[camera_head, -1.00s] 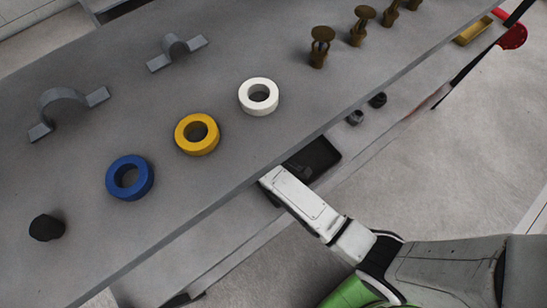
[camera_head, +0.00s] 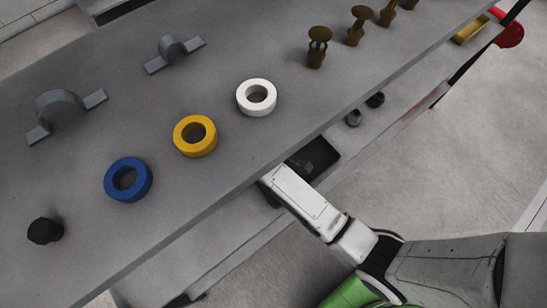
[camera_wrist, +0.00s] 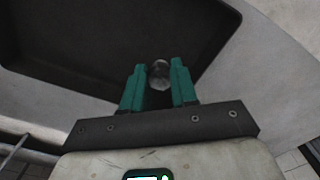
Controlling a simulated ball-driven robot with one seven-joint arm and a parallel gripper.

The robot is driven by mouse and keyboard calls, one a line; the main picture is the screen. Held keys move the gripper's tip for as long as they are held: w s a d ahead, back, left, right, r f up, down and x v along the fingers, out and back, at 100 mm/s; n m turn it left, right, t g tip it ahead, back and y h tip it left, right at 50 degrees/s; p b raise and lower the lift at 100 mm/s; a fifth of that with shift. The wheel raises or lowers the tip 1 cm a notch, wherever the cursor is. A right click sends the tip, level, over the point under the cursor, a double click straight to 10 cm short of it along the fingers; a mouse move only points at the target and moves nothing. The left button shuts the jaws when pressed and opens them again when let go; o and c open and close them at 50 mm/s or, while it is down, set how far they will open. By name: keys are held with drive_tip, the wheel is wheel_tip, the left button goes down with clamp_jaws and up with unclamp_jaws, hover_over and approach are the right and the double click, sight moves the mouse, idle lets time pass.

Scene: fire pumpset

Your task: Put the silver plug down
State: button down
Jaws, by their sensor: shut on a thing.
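The silver plug (camera_wrist: 160,74) is a small round grey piece between the teal fingers of my gripper (camera_wrist: 158,69) in the wrist view. The fingers are shut on it, close to the near side of a black tray (camera_wrist: 110,45). In the head view, the tray (camera_head: 322,157) sits on the lower shelf, partly hidden by the upper shelf's edge. A dim grey shape shows inside it, too unclear to name. My gripper's fingers cannot be made out in the head view. I cannot tell whether the plug touches the tray floor.
A grey piece (camera_head: 353,118) and a dark piece (camera_head: 376,100) stand on the lower shelf beyond the tray.

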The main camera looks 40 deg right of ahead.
wheel_tip(320, 180, up, 6)
drive_tip(key=shift+r, duration=0.25)
drive_tip(key=shift+w+f+m+b, duration=0.15)
drive_tip(key=shift+w+f+m, duration=0.15)
drive_tip(key=shift+w+m, duration=0.75)
drive_tip(key=shift+w+f+m+b, duration=0.1)
drive_tip(key=shift+w+f+m, duration=0.15)
drive_tip(key=shift+w+m, duration=0.75)
drive_tip(key=shift+w+f+m+b, duration=0.25)
drive_tip(key=shift+w+m, duration=0.35)
drive_tip(key=shift+m, duration=0.85)
drive_tip(key=shift+f, duration=0.15)
